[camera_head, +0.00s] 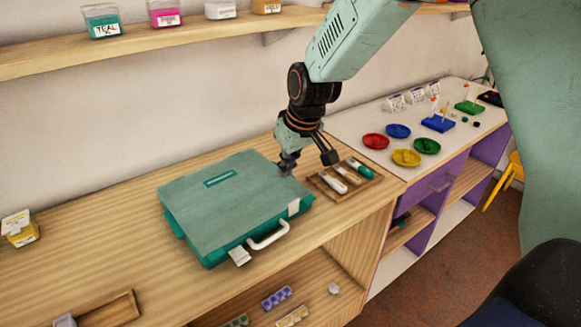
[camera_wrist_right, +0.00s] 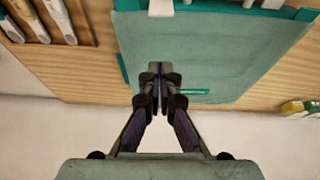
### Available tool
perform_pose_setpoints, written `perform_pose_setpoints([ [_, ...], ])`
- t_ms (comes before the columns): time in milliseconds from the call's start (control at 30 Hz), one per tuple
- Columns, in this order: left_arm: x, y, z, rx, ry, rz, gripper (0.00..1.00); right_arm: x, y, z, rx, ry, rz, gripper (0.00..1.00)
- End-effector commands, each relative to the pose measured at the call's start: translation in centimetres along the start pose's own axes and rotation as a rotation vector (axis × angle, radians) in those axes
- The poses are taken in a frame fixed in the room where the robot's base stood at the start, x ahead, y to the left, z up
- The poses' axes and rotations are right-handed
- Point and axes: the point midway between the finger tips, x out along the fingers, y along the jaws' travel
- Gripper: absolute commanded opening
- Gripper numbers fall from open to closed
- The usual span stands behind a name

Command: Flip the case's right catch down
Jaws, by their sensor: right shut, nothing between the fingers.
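The teal case (camera_head: 228,200) lies closed on the wooden bench. Its right catch (camera_head: 293,208) is a white tab at the lid's front edge, and it also shows at the top of the wrist view (camera_wrist_right: 160,8). The left catch (camera_head: 238,256) is another white tab, sticking outward. A white handle (camera_head: 268,236) sits between them. My right gripper (camera_head: 287,166) is shut and empty, near the back right corner of the case in the head view. In the wrist view, its fingertips (camera_wrist_right: 158,70) are in front of the lid, apart from the catch. My left gripper is not in view.
A wooden tray (camera_head: 345,180) with several tools stands close to the case's right side. Colored dishes (camera_head: 406,157) and bead boards (camera_head: 438,123) are on the white table. A shelf with labelled tubs (camera_head: 102,22) runs above. The bench left of the case is mostly clear.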

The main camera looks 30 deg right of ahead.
Motion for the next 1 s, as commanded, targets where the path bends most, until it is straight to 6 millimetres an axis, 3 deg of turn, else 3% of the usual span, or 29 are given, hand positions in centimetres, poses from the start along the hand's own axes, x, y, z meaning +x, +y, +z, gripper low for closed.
perform_pose_setpoints([
  [100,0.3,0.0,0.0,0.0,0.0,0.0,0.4,2.5,0.1,0.1,-0.001,-0.003,0.001,0.0],
  [400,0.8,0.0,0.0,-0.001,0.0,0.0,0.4,7.1,0.2,0.1,0.001,-0.001,0.0,0.0],
  [700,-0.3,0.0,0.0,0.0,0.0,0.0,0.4,5.5,0.2,3.1,-0.001,0.0,0.002,0.0],
  [1000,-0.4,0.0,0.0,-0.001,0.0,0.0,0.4,5.5,0.1,3.7,0.0,0.001,0.001,0.0],
])
